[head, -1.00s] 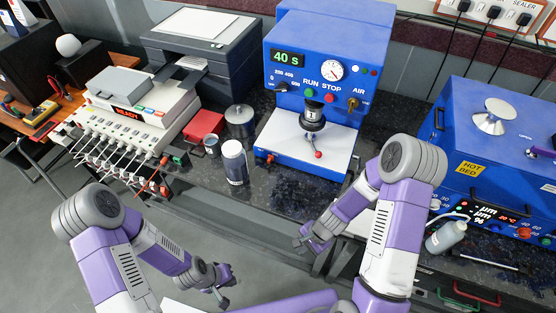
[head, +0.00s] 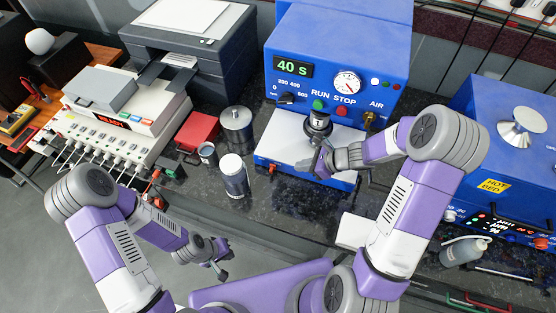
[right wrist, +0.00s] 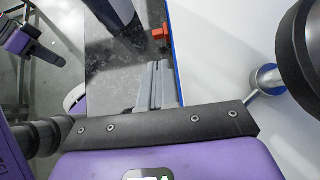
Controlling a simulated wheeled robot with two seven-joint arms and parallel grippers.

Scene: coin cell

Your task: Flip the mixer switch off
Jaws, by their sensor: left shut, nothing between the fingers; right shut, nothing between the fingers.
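The blue machine (head: 335,55) reads "40 s" and has RUN and STOP buttons, a gauge, and a dial marked in hundreds. No part in view is readably labelled as a mixer switch. A small red switch-like part (head: 271,168) sits on the front of its base, left of centre; a red part (right wrist: 158,33) also shows at the blue edge in the right wrist view. My right gripper (head: 304,165) is shut and empty over the white base plate (head: 285,143), right of that part. My left gripper (head: 222,266) is shut and empty, low in front of the bench.
A lidded metal jar (head: 236,125), a white-lidded jar (head: 233,176) and a red box (head: 197,133) stand left of the machine. A blue hot bed unit (head: 500,150) and a wash bottle (head: 464,251) are at the right. A cabled power strip (head: 520,8) is cut off at the top.

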